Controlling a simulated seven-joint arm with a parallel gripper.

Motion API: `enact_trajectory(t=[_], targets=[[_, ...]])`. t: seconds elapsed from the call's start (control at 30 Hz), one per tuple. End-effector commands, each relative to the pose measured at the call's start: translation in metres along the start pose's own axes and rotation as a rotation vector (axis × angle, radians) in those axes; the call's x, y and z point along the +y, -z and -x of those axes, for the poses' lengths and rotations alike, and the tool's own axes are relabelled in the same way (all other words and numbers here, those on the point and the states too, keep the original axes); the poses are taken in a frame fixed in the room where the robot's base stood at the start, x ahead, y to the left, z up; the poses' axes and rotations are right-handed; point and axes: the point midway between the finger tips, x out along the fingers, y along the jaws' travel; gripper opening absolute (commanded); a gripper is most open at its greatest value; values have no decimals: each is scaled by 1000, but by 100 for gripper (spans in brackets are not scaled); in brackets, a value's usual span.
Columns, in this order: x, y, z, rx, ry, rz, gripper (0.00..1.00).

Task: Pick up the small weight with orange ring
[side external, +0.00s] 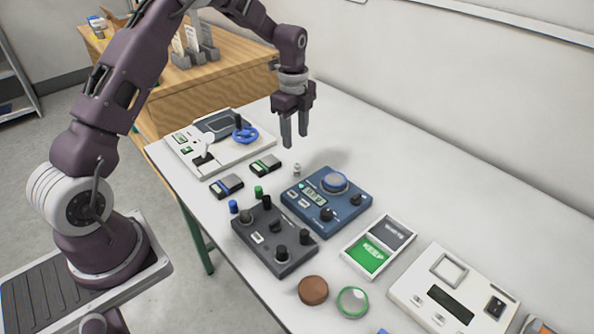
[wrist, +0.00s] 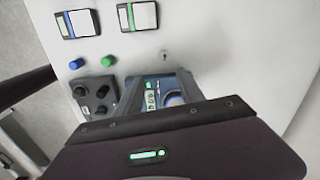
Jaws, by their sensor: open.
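A small pale metallic piece (side external: 296,170) stands on the white table just behind the blue scale; it also shows as a tiny grey shape in the wrist view (wrist: 165,55). It may be the small weight, but it is too small to make out an orange ring. My gripper (side external: 294,139) is open and empty, fingers pointing down, above the table near this piece and apart from it. In the wrist view the fingers of my gripper (wrist: 160,80) frame part of the blue scale (wrist: 150,94).
The blue scale (side external: 316,207) and a dark block with knobs (side external: 262,241) stand in front of the piece. Small blue (side external: 233,206) and green (side external: 258,191) cylinders stand left. A white-and-blue device (side external: 215,165) is farther back. Clear table lies right of the piece.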

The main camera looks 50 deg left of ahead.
Motion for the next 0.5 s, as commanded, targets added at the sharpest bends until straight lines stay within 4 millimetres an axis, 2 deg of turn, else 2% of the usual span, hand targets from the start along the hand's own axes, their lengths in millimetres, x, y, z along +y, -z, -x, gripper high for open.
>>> enact_trajectory(t=[0.03, 0.1, 0.37, 0.5], targets=[[-4, -6, -25, 6, -23, -53, 46], [-8, -12, -46, 12, -38, -112, 46], [-9, -13, -86, 15, -50, -155, 46], [-13, -8, -113, 14, -50, -155, 46]])
